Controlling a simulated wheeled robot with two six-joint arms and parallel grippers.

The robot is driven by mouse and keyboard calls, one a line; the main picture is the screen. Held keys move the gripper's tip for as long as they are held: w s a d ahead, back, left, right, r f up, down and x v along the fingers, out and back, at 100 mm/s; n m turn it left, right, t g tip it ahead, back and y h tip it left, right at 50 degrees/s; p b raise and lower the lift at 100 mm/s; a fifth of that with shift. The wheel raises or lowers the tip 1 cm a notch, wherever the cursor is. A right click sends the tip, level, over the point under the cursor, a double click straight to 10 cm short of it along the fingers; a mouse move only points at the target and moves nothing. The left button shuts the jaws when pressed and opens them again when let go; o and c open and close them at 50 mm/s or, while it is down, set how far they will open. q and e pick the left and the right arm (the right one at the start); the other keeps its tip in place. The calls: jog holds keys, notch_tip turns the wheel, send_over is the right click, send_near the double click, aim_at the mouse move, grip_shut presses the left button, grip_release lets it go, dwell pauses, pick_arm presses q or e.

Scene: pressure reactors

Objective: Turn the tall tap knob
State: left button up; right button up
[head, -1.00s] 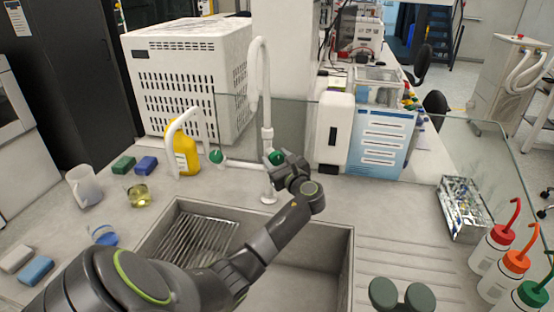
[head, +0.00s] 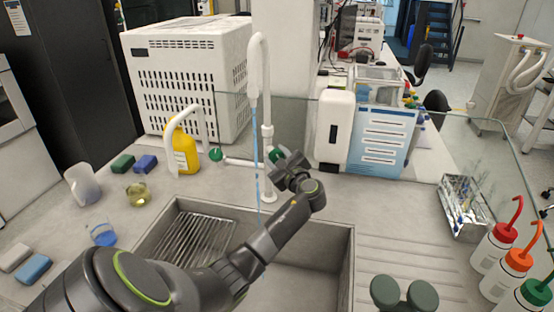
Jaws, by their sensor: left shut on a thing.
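The tall white tap (head: 265,85) stands behind the sink, with a curved neck and a spout hanging down. A thin blue stream of water (head: 257,155) falls from its spout toward the sink. The tall tap's green knob (head: 274,155) is on the right side of its column, partly hidden by my gripper. My left gripper (head: 281,160) reaches over the sink and is shut on this knob; its fingertips are hard to make out. A second, lower white tap (head: 200,120) with another green knob (head: 216,155) stands to the left.
The sink (head: 330,265) lies under my left arm, with a wire rack (head: 190,240) in its left part. A yellow bottle (head: 184,150) stands behind the lower tap. A white dispenser (head: 333,130) is right of the gripper. Wash bottles (head: 495,245) stand at far right.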

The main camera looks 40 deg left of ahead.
pick_arm(q)
jog(key=shift+n+b, duration=0.5)
jog(key=shift+n, duration=0.8)
jog(key=o, duration=1)
jog(key=shift+b+v, duration=1.95)
jog(key=shift+v, duration=6.75)
